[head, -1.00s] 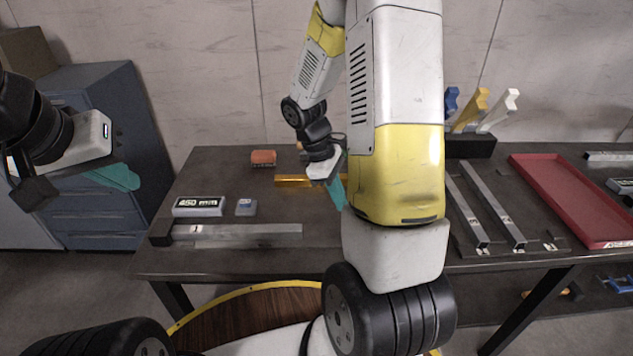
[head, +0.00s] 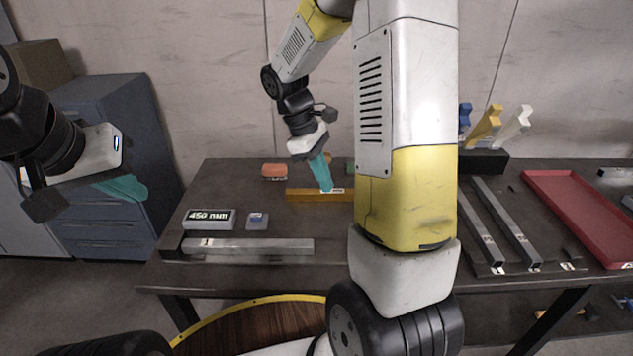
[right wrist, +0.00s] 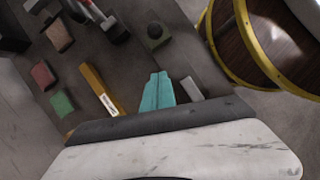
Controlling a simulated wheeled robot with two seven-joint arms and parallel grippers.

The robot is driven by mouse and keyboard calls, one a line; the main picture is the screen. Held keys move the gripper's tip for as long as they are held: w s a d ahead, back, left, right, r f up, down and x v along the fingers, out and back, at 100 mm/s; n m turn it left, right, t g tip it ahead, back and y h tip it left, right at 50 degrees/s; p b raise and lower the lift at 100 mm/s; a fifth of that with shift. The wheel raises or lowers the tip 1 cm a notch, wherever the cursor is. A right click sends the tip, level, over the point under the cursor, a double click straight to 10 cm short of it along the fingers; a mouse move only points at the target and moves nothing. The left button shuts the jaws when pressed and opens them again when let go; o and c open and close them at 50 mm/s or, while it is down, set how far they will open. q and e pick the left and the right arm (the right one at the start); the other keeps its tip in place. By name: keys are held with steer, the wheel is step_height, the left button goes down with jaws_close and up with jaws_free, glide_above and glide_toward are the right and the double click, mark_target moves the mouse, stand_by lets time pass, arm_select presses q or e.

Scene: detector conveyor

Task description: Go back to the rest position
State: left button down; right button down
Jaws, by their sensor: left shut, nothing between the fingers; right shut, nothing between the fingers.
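My left gripper (head: 122,188) is at the far left of the head view, in front of the blue cabinet. Its teal fingers are shut and empty, clear of the table. My right gripper (head: 321,174) hangs over the table, teal fingers pointing down, shut and empty. In the head view it is in front of a yellow-brown bar (head: 305,196), partly hiding it. In the right wrist view the right fingers (right wrist: 158,90) are together with nothing between them, and the bar (right wrist: 98,90) lies to their left. My right arm hides part of the table.
On the table lie a grey bar (head: 250,246), a "450 mm" display (head: 209,219), a small blue-grey block (head: 257,221) and an orange block (head: 274,171). At right are two long rails (head: 508,225), a red tray (head: 578,215) and a dark holder with coloured handles (head: 485,160).

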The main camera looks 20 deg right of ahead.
steer(key=s+a+r+m+t+y, duration=0.2)
steer(key=s+a+r+m+t, duration=0.1)
steer(key=s+r, duration=0.4)
steer(key=s+a+r+m+t+y, duration=0.3)
steer(key=s+r+m+t, duration=0.2)
steer(key=s+r+m, duration=0.1)
steer(key=shift+s+r+m+t+y, duration=0.3)
steer(key=shift+s+r+t, duration=0.1)
steer(key=shift+r, duration=0.45)
